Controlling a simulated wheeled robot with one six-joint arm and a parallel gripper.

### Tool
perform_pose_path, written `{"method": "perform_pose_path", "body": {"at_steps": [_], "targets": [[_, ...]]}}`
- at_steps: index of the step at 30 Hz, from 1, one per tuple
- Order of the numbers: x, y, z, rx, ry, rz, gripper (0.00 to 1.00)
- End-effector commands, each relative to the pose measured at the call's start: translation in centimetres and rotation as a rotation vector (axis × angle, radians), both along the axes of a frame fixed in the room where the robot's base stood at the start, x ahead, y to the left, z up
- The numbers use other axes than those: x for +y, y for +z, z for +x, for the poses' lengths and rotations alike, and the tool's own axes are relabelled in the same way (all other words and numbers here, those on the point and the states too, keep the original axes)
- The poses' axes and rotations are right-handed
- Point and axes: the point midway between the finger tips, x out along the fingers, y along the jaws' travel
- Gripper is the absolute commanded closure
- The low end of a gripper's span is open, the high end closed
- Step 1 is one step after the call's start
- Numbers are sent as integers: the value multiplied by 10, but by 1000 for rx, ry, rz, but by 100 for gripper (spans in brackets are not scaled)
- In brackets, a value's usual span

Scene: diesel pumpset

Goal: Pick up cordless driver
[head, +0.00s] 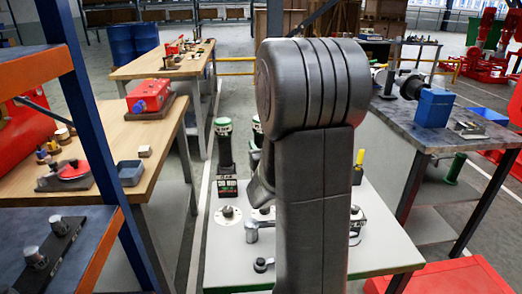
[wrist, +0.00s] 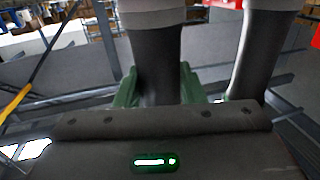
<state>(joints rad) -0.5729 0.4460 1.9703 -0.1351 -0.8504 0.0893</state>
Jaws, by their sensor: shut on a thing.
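In the wrist view, my gripper (wrist: 158,84) has its green fingers on either side of a dark upright grip with a pale band at its top. It is shut on this grip, which I take to be the cordless driver (wrist: 155,50). A similar dark grip (wrist: 254,52) stands to the right of it, outside the fingers. In the head view, a dark upright tool with a green top (head: 223,145) stands on the pale table. A second green-topped one (head: 257,131) is partly hidden behind my arm. My gripper is hidden there by the arm.
The pale table (head: 230,262) also carries round metal parts (head: 228,215) and a yellow-handled item (head: 360,158). A wooden bench (head: 115,103) stands to the left, with a red box (head: 150,105). A grey bench (head: 455,140) with a blue block (head: 434,108) stands right.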

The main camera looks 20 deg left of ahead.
Motion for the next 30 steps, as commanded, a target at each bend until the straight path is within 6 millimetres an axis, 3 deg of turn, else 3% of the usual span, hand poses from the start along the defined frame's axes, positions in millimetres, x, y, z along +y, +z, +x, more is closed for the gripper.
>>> {"method": "perform_pose_path", "body": {"at_steps": [8,14,30], "targets": [[0,9,0,-3,0,2,100],[0,33,0,-8,0,5,100],[0,144,0,-7,1,4,100]]}}
